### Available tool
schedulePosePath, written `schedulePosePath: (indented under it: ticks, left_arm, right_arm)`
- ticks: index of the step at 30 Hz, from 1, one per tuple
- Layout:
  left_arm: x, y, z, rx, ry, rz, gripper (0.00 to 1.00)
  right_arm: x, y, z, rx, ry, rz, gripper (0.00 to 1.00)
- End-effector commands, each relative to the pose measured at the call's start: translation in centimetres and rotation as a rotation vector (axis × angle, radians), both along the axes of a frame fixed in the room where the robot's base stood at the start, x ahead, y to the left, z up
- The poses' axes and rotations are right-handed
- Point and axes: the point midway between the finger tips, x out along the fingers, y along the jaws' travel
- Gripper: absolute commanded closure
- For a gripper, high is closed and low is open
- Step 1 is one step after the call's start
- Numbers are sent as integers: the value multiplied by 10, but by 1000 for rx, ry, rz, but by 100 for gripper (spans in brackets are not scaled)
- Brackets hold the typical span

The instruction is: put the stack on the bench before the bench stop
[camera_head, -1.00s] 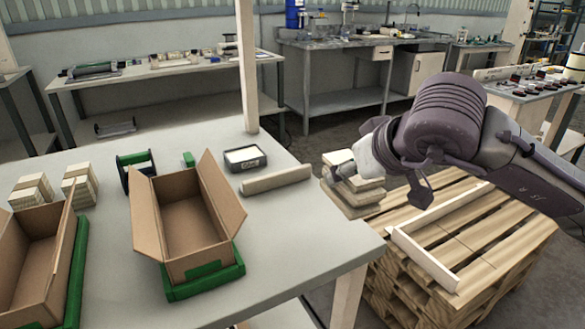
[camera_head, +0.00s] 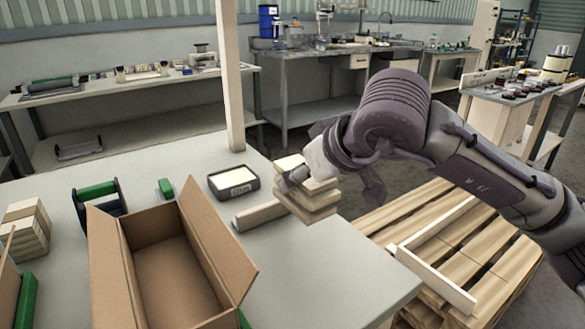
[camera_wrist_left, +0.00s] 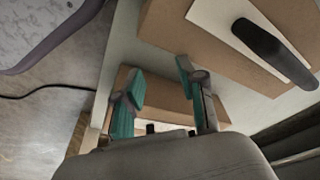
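The stack (camera_head: 318,203), several pale tan layers, is held in my right gripper (camera_head: 296,180), at the right edge of the grey bench (camera_head: 330,265). Whether the stack touches the bench top is hard to tell. A tan bar (camera_head: 260,215), seemingly the bench stop, lies on the bench just left of the stack. The right fingers are partly hidden by the wrist. My left gripper (camera_wrist_left: 160,95) is out of the head view; in the left wrist view its teal fingers are apart, with a brown surface behind them.
An open cardboard box (camera_head: 110,270) stands on the bench, with a dark tray (camera_head: 233,182) behind it. Another stack (camera_head: 28,228) and a green-topped holder (camera_head: 98,195) are at left. A pallet (camera_head: 480,270) with a pale wooden frame (camera_head: 435,270) is at right.

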Motion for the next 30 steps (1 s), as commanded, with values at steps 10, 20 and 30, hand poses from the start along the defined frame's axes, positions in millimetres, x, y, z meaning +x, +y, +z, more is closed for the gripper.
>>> schedulePosePath:
  ticks: [10, 20, 30]
  left_arm:
    - [3, 0, 11, -1, -9, 1, 60]
    - [6, 0, 49, -2, -30, 4, 60]
    - [3, 1, 90, -3, -50, 7, 60]
  right_arm:
    - [0, 0, -7, 1, -1, 0, 88]
    - [0, 0, -27, 0, 0, 0, 88]
    - [0, 0, -47, 1, 1, 0, 88]
